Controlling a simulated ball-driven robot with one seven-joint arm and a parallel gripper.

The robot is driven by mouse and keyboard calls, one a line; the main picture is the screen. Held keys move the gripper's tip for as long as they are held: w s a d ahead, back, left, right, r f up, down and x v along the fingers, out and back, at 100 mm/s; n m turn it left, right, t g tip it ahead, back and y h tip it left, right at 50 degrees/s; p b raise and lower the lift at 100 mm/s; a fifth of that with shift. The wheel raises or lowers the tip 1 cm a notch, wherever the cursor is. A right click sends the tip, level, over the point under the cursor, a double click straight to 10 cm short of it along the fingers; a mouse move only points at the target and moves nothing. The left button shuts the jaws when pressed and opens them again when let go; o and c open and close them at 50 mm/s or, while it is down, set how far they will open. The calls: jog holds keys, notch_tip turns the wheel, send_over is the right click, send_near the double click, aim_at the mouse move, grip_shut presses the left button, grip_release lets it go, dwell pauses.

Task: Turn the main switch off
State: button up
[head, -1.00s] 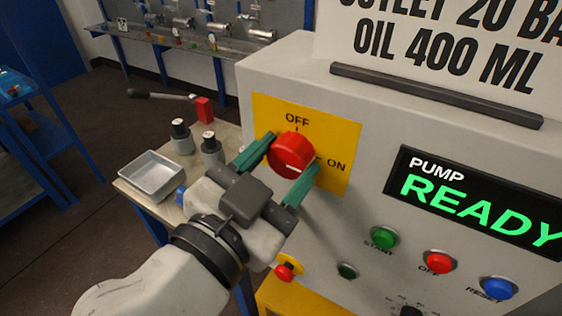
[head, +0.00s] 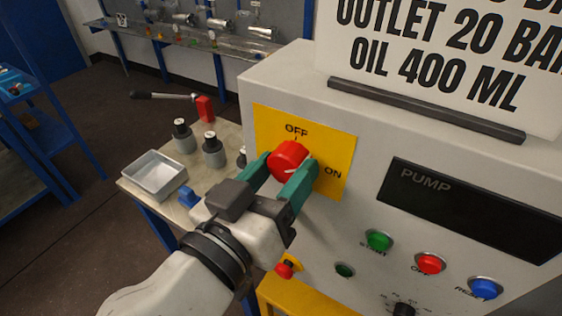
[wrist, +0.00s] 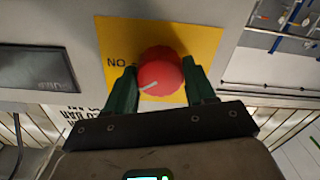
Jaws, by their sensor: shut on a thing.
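The main switch is a round red knob (head: 288,156) on a yellow plate (head: 338,152) on the grey cabinet's front. The plate reads OFF above the knob and ON to its right. My gripper (head: 285,167) has its green fingers on both sides of the knob and is shut on it. In the wrist view, the knob (wrist: 160,76) sits between the fingers, with the view upside down. Its white mark points between ON and OFF, nearer ON. The pump display (head: 470,208) is dark, with only the word PUMP showing. The lower knob edge is partly hidden.
Below the display are a green START button (head: 379,240), a red button (head: 430,264) and a blue RESET button (head: 485,288). A side table at left holds a metal tray (head: 154,176), dark-capped vessels (head: 184,138) and a red-ended lever (head: 204,108).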

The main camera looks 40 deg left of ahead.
jog(key=n+p, duration=0.2)
jog(key=n, duration=0.1)
jog(key=n+p, duration=0.2)
jog(key=n, duration=0.1)
jog(key=shift+r+n, duration=0.2)
jog(key=shift+n, duration=0.1)
jog(key=n+p, duration=0.3)
jog(key=n, duration=0.1)
jog(key=shift+f, duration=0.15)
jog(key=shift+f+n, duration=0.1)
jog(key=shift+n, duration=0.2)
jog(key=o, duration=1)
jog(key=shift+o, duration=0.2)
jog(key=shift+s, duration=0.1)
jog(key=b+v, duration=0.2)
jog(key=v, duration=0.8)
jog(key=shift+s, duration=0.3)
jog(key=shift+d, duration=0.1)
